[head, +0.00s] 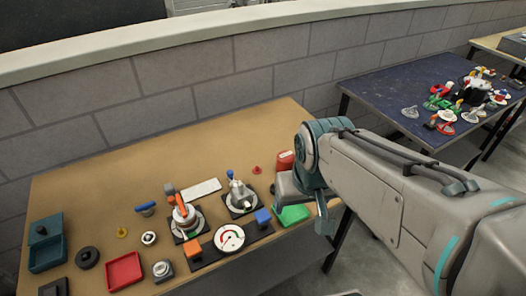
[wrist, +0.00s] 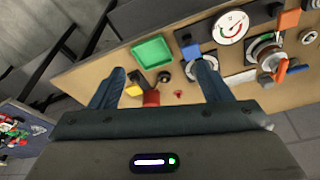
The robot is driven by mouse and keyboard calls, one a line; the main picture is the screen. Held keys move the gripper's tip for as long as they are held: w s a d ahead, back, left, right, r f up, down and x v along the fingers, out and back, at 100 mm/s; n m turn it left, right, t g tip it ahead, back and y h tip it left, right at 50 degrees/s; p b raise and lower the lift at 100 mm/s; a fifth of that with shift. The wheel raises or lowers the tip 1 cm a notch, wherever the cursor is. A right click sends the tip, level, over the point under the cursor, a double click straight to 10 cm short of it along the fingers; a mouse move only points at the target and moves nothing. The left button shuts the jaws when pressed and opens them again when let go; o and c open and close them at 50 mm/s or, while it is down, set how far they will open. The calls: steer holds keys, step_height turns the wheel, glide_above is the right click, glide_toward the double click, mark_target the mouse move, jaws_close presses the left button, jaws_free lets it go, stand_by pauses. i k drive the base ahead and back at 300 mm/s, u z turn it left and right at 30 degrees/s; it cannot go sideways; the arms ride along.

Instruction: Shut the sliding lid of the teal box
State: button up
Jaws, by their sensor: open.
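The teal box (head: 46,258) stands at the far left of the tan table in the head view. Its sliding lid (head: 43,228), with a small dark knob, covers the back part. The front part looks open. My gripper (wrist: 160,72) is open and empty, its two fingers spread above the right end of the table, far from the box. In the head view my arm hides much of it. The teal box is not in the wrist view.
Between box and gripper stand a black ring (head: 87,258), a red tray (head: 124,271), several valve and gauge fixtures, and a white plate (head: 201,189). A green tray (wrist: 152,53) lies under my gripper. A wall runs behind the table. The table's back middle is clear.

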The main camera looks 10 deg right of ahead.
mark_target(46, 228)
steer(key=u, duration=1.85)
steer(key=k, duration=0.55)
steer(key=u, duration=0.95)
steer(key=i, duration=1.2)
steer(key=z, duration=0.6)
steer(key=i, duration=0.45)
steer(key=z, duration=0.45)
